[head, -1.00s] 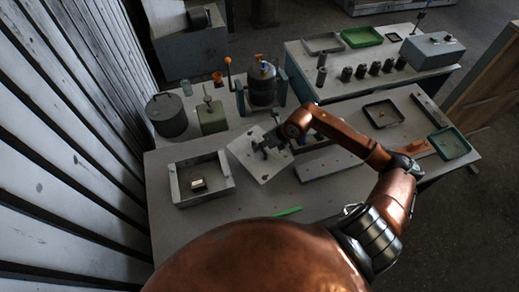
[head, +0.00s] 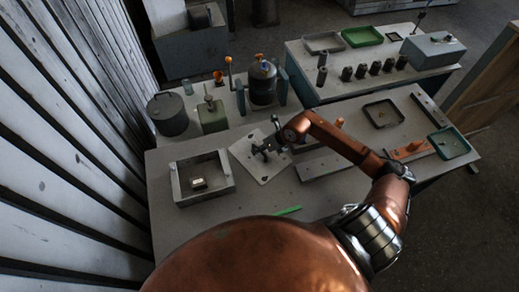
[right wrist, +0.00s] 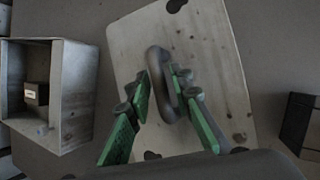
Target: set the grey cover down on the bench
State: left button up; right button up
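The grey cover (head: 264,171) is a flat square plate with corner holes and a raised loop handle (right wrist: 166,85). It is at the middle of the bench (head: 220,220), right of the open grey box, and looks nearly level. I cannot tell whether it touches the bench top or hangs just above it. My right gripper (head: 262,150) comes down over its middle. In the right wrist view its green-backed fingers (right wrist: 164,76) stand close on both sides of the handle, apparently shut on it. The cover (right wrist: 215,70) fills the middle there. My left gripper is out of view.
The open grey box (head: 204,197) with a small block inside stands left of the cover. A flat plate (head: 325,166) lies to the right. A green marker (head: 288,210) lies in front. Dark and green trays (head: 451,146) are farther right. A dark canister (head: 262,82) stands behind.

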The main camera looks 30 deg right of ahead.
jog(key=shift+o, duration=0.7)
jog(key=shift+r, duration=0.2)
jog(key=v, duration=1.1)
jog(key=shift+s+r+b, duration=0.2)
jog(key=shift+r+b, duration=0.1)
jog(key=shift+r, duration=0.05)
